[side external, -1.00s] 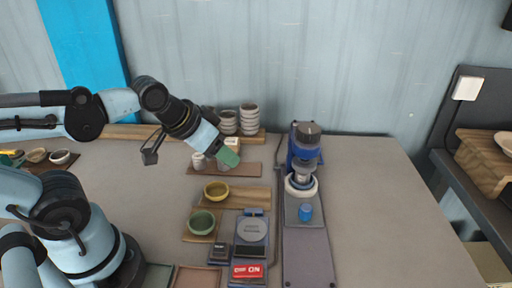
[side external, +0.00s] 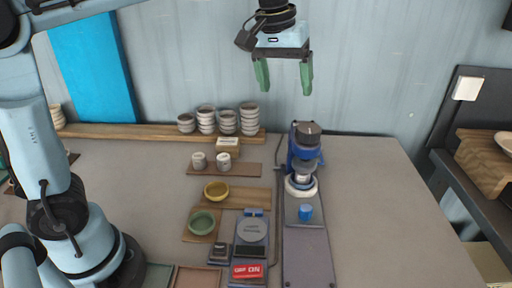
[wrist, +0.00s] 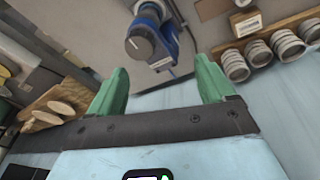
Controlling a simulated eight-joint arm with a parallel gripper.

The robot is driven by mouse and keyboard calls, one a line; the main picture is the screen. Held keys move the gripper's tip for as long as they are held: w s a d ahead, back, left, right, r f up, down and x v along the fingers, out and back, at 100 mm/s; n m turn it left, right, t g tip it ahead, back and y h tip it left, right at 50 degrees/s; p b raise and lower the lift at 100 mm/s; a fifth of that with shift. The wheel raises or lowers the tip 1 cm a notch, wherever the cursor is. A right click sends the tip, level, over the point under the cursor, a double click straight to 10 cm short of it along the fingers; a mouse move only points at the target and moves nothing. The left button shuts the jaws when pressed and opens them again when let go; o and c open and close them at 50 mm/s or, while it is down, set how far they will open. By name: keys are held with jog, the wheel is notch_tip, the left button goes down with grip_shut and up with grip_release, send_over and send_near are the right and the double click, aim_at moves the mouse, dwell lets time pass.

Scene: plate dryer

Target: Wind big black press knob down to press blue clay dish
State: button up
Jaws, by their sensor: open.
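The press (side external: 293,160) is a blue frame at the back of the table. Its big black knob (side external: 308,130) sits on top, and the knob also shows in the wrist view (wrist: 140,45). Below the ram is a white ring-shaped base (side external: 301,188); whether a clay dish lies in it is too small to tell. A small blue cylinder-shaped piece (side external: 306,212) stands in front of the base. My gripper (side external: 284,88) is open and empty, its green fingers pointing down, well above the press and slightly left of it. In the wrist view my gripper (wrist: 165,80) has the knob beyond the gap between its fingers.
Stacked bowls (side external: 228,122) stand on a wooden shelf board at the back left. A yellow bowl (side external: 216,191) and a green bowl (side external: 202,222) sit on boards left of the press. A device with a red ON switch (side external: 247,271) is in front. The table's right side is clear.

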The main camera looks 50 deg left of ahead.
aim_at(309, 127)
jog(key=shift+w+d+n+g, duration=1.3)
jog(key=shift+w+d, duration=0.5)
jog(key=shift+w, duration=0.55)
jog(key=shift+f, duration=5.55)
jog(key=c, duration=1)
jog(key=shift+c, duration=0.2)
